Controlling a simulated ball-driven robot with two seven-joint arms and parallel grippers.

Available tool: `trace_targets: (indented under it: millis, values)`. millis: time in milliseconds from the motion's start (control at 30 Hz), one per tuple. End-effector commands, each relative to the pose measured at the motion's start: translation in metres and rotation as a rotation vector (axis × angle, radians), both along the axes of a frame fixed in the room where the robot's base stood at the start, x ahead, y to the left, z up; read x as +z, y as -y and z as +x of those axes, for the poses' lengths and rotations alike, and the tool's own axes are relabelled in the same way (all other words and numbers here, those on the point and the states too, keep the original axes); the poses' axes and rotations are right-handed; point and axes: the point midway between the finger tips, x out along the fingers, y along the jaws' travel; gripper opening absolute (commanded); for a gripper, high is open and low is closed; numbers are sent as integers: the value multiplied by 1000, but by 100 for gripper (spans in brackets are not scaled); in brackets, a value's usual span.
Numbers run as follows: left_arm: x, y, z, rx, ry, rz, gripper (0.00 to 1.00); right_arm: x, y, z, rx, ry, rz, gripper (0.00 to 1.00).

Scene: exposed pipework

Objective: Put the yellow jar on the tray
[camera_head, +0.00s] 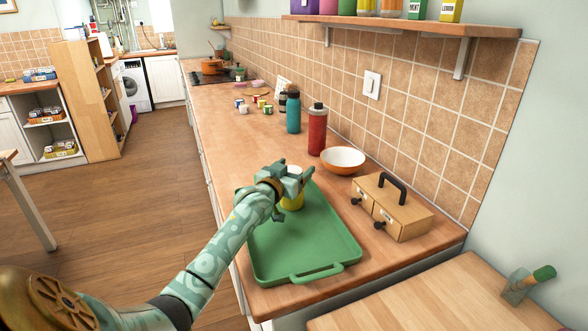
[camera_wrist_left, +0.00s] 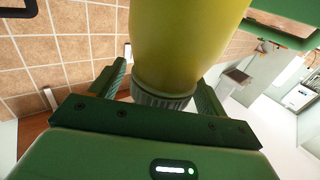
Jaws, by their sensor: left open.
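The yellow jar (camera_head: 292,202) stands upright, apparently on the far part of the green tray (camera_head: 290,262), partly hidden behind my left gripper (camera_head: 289,183). Its pale lid shows just above the gripper. In the left wrist view the jar's yellow body (camera_wrist_left: 185,45) fills the top middle, with its grey ribbed lid (camera_wrist_left: 162,100) between the two fingers. My left gripper (camera_wrist_left: 157,90) is open, with its fingers on either side of the lid end. I cannot tell whether either finger touches it. My right gripper is not in view.
A wooden drawer box (camera_head: 405,217) with a black handle stands right of the tray. A white-and-orange bowl (camera_head: 343,160), a red bottle (camera_head: 317,132) and a teal bottle (camera_head: 293,114) stand behind it. Several small cans are farther back. The near part of the tray is bare.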

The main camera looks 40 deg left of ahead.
Motion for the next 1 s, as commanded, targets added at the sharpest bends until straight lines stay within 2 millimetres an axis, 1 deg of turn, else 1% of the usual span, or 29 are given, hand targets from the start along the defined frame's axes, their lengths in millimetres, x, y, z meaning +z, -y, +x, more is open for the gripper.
trace_targets:
  millis: [67, 300, 433, 567, 1000]
  values:
    - [2, 2, -9, -1, -1, -1, 75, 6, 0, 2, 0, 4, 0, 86]
    - [4, 11, -51, 0, 0, 0, 75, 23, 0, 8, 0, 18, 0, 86]
    - [2, 14, -67, 0, 1, -2, 75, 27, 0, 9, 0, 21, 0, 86]
    - [1, 15, -72, 0, 1, -2, 75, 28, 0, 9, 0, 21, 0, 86]
    - [0, 15, -71, 0, 0, -1, 75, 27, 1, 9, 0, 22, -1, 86]
